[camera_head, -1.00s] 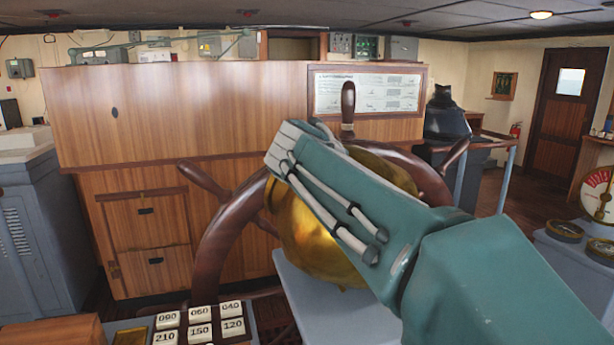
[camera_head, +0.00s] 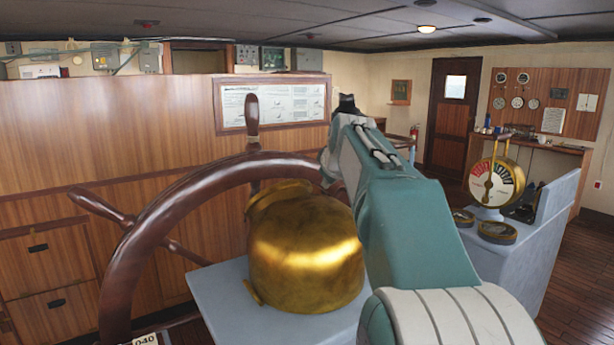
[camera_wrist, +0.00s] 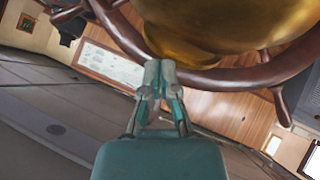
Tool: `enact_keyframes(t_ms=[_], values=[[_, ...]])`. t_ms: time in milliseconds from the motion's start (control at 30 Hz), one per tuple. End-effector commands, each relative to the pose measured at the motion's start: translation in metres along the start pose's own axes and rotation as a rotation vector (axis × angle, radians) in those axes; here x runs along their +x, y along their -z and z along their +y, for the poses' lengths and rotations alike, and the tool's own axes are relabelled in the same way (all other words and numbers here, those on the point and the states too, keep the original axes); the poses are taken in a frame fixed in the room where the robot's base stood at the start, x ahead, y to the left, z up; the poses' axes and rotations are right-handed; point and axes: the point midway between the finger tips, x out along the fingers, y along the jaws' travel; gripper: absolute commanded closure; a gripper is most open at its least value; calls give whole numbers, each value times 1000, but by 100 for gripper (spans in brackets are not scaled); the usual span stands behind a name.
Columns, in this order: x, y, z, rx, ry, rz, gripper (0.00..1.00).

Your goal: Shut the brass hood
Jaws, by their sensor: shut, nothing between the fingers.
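In the wrist view the brass (camera_wrist: 235,22) fills the top right. My gripper (camera_wrist: 160,68) is shut and empty, its tips close to the wheel rim and the brass in that picture; contact cannot be told.
The wooden wheel (camera_head: 140,245) curves around the hood's left and top, with spokes sticking out. A wooden cabinet (camera_head: 100,130) stands beyond it. At right, a brass telegraph dial (camera_head: 495,183) stands on a grey console (camera_head: 530,240). Wooden floor lies open at far right.

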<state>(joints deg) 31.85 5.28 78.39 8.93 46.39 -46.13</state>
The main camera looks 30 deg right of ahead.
Motion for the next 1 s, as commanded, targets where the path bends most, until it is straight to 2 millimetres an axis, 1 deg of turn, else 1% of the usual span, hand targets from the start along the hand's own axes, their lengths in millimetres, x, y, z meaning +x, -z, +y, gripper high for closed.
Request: enact_keyframes(t_ms=[33,200,400,500,733,1000], values=[[8,-9,8,28,21,-5,100],[32,-33,26,114,107,-4,100],[63,-63,42,215,211,-3,100],[76,-76,46,256,254,-3,100],[95,-95,51,318,318,-1,100],[103,-102,52,342,344,-2,100]])
